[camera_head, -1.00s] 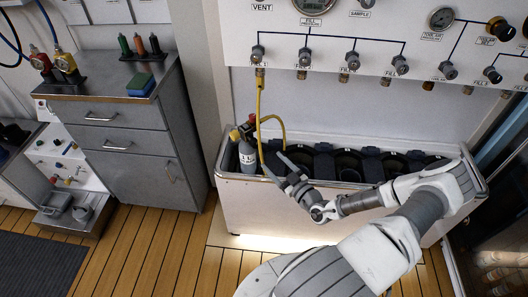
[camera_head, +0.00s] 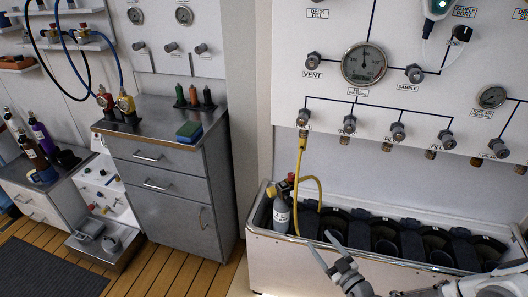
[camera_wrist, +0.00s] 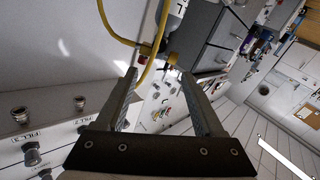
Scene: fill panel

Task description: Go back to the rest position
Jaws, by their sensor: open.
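My gripper (camera_head: 325,252) is at the lower right of the head view, above the front part of the grey cylinder trough (camera_head: 260,238). In the wrist view my gripper (camera_wrist: 165,95) shows two fingers spread apart with nothing held between them. A grey cylinder (camera_head: 281,216) with a red and yellow valve stands in the left end of the trough, to the left of my gripper and apart from it. A yellow hose (camera_head: 300,160) runs from the leftmost fill fitting of the panel down to the cylinder's valve. The hose (camera_wrist: 112,30) also shows in the wrist view.
The fill panel (camera_head: 450,85) with gauges and valves is on the wall above the trough. A grey drawer cabinet (camera_head: 175,180) stands to the left, carrying a blue and green block (camera_head: 189,131). Wooden floor (camera_head: 165,262) lies clear in front of the cabinet.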

